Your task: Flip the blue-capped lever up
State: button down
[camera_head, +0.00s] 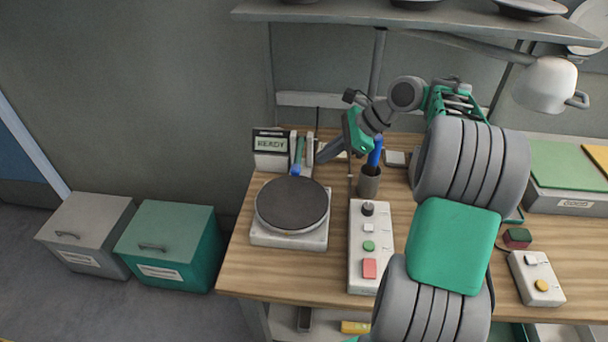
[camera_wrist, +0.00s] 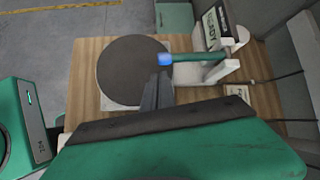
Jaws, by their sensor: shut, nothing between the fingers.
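The lever (camera_wrist: 200,56) is a green bar with a blue cap (camera_wrist: 165,59) on its end. It lies low, pointing out over the round dark plate (camera_wrist: 125,70) from a white bracket (camera_wrist: 240,45). In the head view the blue cap (camera_head: 296,170) shows at the plate's back edge, below the READY sign (camera_head: 271,143). My gripper (camera_head: 320,157) is shut and empty, just right of the lever. In the wrist view my gripper's fingertips (camera_wrist: 160,76) are close to the blue cap; I cannot tell whether they touch it.
A cup (camera_head: 369,182) with a blue item stands right of the plate. A white control box (camera_head: 369,265) with a knob and buttons lies in front of it. A shelf (camera_head: 420,18) and a lamp (camera_head: 546,84) hang above. Two bins (camera_head: 170,245) stand on the floor at left.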

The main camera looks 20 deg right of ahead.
jog(key=shift+d+f+m+y, duration=0.2)
jog(key=shift+d+f+m, duration=0.15)
jog(key=shift+d+m, duration=0.2)
jog(key=shift+d+f+m+y, duration=0.2)
jog(key=shift+d+f+m, duration=0.2)
jog(key=shift+d, duration=0.25)
jog(key=shift+a, duration=0.1)
